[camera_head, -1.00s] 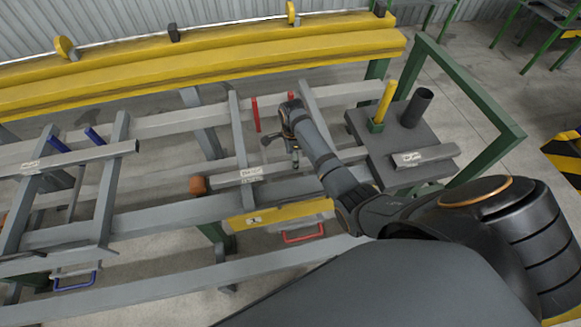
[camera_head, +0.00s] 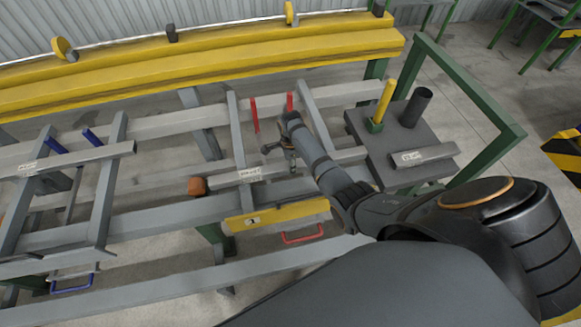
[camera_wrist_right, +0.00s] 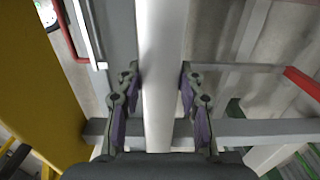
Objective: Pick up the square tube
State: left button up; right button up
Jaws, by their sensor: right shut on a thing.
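The grey square tube (camera_head: 222,179) with a white label lies lengthwise over the rack's cross bars in the head view, its left end near an orange-brown block. My right gripper (camera_head: 290,160) reaches down onto it from above, right of the label. In the right wrist view the tube (camera_wrist_right: 163,75) runs as a pale bar between the two fingers of my right gripper (camera_wrist_right: 160,100), with purple pads at its sides. The gripper is shut on it. I cannot tell whether the tube is clear of its supports. My left gripper is not in view.
A yellow beam (camera_head: 200,72) runs along the back. Red posts (camera_head: 254,115) stand near the gripper. The orange-brown block (camera_head: 197,186) is at the tube's left end. A dark table (camera_head: 372,140) at right carries a short labelled tube (camera_head: 425,155). Another labelled tube (camera_head: 90,156) lies at left.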

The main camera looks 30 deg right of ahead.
grip_shut()
